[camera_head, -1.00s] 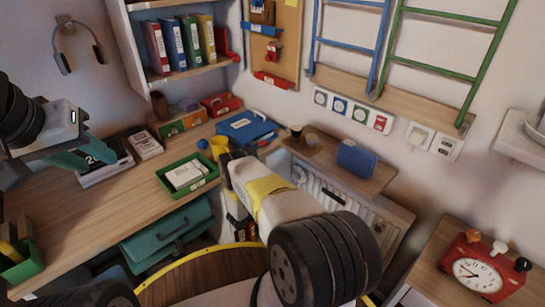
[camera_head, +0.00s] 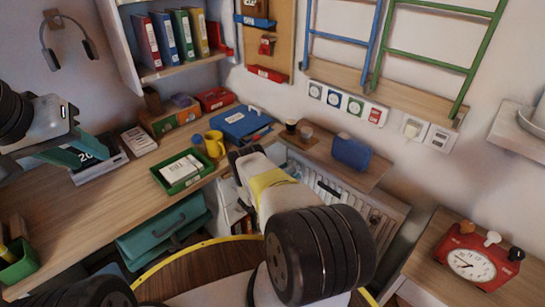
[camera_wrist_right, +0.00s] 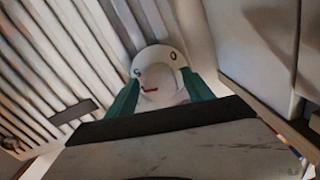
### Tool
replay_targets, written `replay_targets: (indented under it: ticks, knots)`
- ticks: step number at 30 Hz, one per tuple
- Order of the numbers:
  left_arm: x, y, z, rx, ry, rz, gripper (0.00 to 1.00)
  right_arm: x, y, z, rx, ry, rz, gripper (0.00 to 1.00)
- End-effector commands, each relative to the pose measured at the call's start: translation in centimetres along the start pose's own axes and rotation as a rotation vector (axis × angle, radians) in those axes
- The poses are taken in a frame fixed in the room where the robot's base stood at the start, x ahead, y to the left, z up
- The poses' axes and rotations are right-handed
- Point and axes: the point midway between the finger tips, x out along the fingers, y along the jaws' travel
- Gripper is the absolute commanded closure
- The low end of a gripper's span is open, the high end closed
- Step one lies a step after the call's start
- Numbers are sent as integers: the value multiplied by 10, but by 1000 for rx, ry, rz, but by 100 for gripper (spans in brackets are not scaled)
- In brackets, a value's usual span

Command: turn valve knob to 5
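The white round valve knob (camera_wrist_right: 160,62) is in the right wrist view, beside the radiator. It has dark marks on its rim and a small red mark low on its face; I cannot read the setting. The two teal fingers of my right gripper (camera_wrist_right: 160,80) stand on either side of the knob, very close to it; I cannot tell whether they press on it. In the head view my right wrist hides the knob and the fingertips. My left gripper (camera_head: 75,153) is over the left end of the desk with nothing visible in it; its opening is unclear.
The white radiator (camera_head: 375,215) stands below a small wooden shelf (camera_head: 320,150). The desk (camera_head: 75,205) at left holds a green tray (camera_head: 168,183), a yellow mug (camera_head: 214,144) and a blue folder (camera_head: 243,122). A red clock (camera_head: 478,262) stands on the right-hand surface.

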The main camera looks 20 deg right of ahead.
Motion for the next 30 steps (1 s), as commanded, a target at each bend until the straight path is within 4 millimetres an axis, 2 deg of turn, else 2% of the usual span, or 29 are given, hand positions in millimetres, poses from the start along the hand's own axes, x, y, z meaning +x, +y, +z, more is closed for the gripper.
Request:
replay_targets:
  ticks: [1,6,9,13,21,30]
  knots:
    - [0,0,0,0,0,0,64,0,0,0,0,0,0,51]
    - [0,0,0,0,0,0,64,0,0,0,0,0,0,85]
    - [0,0,0,0,0,0,64,0,0,0,0,0,0,100]
    - [0,0,0,0,0,0,64,0,0,0,48,2,0,100]
    - [0,0,0,0,0,0,64,0,1,0,255,7,-2,100]
    - [0,0,0,0,0,0,64,-1,0,1,269,7,-2,100]
